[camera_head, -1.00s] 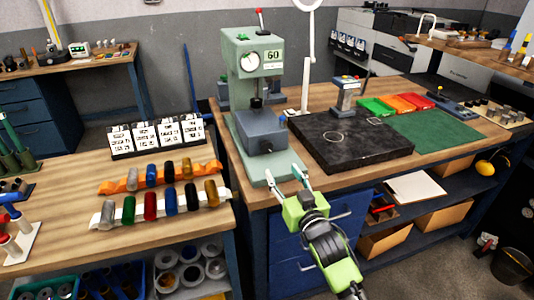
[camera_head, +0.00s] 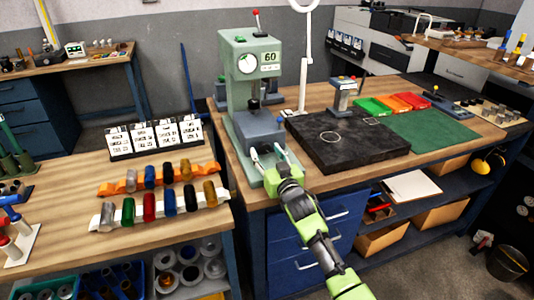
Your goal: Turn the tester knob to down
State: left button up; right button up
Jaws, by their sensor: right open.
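The tester (camera_head: 238,80) is a pale green machine at the left end of the far workbench. It has a round white dial (camera_head: 247,63), a label reading 60 and a red-tipped lever on top. A grey-blue block (camera_head: 256,128) sits on its base. I cannot make out the knob or which way it points; the front of the block is partly hidden by my gripper. My right gripper (camera_head: 268,153) is open, its two fingers apart at the block's lower front. I cannot tell if they touch it. My left gripper is out of view.
A black surface plate (camera_head: 350,150) lies right of the tester, with a small grey stand behind it. Colored trays and a green mat (camera_head: 435,133) lie farther right. The left bench (camera_head: 150,230) holds racks of colored cylinders and white label cards.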

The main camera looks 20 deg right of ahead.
jog(key=c, duration=1.1)
